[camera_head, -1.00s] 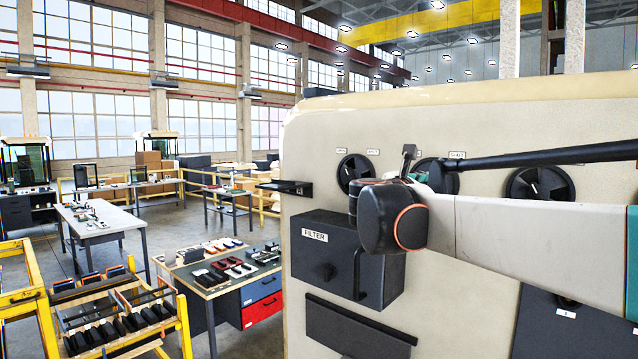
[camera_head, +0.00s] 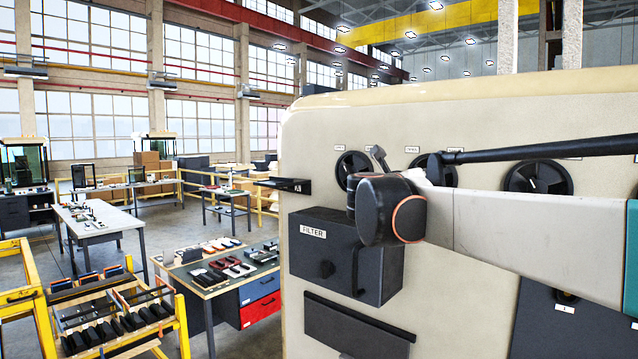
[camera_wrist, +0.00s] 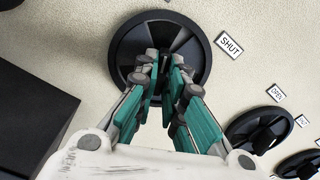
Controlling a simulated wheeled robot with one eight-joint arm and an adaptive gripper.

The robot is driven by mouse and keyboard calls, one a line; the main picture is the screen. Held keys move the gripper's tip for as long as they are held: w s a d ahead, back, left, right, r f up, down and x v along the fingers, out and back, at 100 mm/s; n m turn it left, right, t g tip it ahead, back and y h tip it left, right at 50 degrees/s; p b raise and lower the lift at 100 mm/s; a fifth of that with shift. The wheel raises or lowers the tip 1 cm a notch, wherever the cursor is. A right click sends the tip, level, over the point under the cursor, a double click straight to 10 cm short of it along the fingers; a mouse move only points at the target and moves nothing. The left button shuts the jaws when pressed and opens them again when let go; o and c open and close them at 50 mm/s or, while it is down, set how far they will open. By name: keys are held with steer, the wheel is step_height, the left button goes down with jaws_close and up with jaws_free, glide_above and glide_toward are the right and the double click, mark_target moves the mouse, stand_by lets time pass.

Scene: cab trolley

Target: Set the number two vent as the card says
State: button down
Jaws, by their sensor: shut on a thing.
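My gripper (camera_wrist: 163,65) is shut on the middle of a round black vent dial (camera_wrist: 127,40) in the wrist view. The fingers cover its grip bar, so its exact angle is hidden. A white label reading SHUT (camera_wrist: 230,45) is beside this dial. An OPEN label (camera_wrist: 276,93) stands by the neighbouring dial (camera_wrist: 245,128). I cannot make out a number for the held vent, and no card text is readable.
Another dial (camera_head: 345,168) is at the panel's left, and a large one (camera_head: 538,182) is to the right. A black FILTER box (camera_head: 325,265) with a handle juts out below. A small black ledge (camera_head: 283,185) sticks out at the panel's left edge. Tables stand further left.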

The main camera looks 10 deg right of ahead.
steer(key=shift+n, duration=0.6)
steer(key=c, duration=1.7)
jaws_free()
